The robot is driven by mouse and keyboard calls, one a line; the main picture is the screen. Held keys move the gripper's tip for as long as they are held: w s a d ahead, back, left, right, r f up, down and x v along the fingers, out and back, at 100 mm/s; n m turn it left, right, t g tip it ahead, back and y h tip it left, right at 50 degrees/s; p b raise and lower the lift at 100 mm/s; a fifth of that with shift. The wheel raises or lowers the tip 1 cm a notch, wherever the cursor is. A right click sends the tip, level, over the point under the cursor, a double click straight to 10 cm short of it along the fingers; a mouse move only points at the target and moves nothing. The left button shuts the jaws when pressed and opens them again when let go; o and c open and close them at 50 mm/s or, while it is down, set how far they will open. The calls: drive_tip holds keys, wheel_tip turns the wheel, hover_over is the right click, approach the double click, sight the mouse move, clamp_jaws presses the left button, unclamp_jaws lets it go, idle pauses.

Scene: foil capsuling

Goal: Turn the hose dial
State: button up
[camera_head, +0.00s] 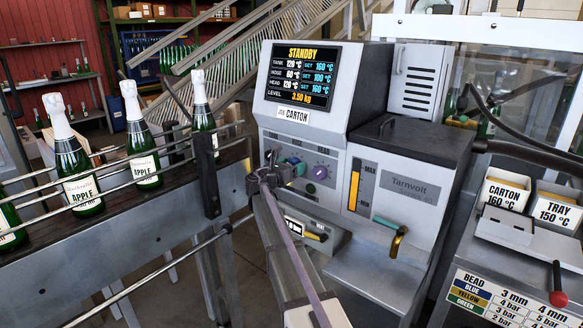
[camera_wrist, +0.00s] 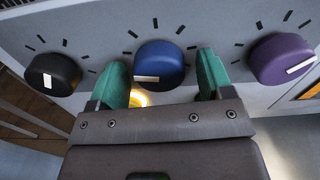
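My gripper (camera_wrist: 163,78) is open, with one green finger on each side of the blue dial. The right finger shows a gap to the dial; the left is very close, contact unclear. In the head view my gripper (camera_head: 293,167) is at the panel, left of the purple dial (camera_head: 320,172), and hides the blue one.
The machine's screen (camera_head: 301,75) reads STANDBY, hose 60 °C, set 100 °C; a label below reads JOB CARTON (camera_head: 292,115). Bottles (camera_head: 140,140) stand on a railed conveyor at left. CARTON (camera_head: 507,195) and TRAY (camera_head: 556,211) cards are at right.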

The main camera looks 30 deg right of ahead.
drive_tip(key=c, duration=0.9)
drive_tip(key=shift+o, duration=0.2)
drive_tip(key=shift+m, duration=0.5)
drive_tip(key=m, duration=0.3)
drive_tip(key=shift+m, duration=0.4)
drive_tip(key=m, duration=0.5)
drive_tip(key=shift+w, duration=0.15)
drive_tip(key=m, duration=0.4)
drive_tip(key=shift+a+r, duration=0.1)
drive_tip(key=m, duration=0.3)
drive_tip(key=shift+r+m, duration=0.1)
drive_tip(key=shift+m, duration=0.3)
drive_tip(key=m, duration=0.6)
drive_tip(key=shift+r+p, duration=0.1)
drive_tip(key=shift+p, duration=0.2)
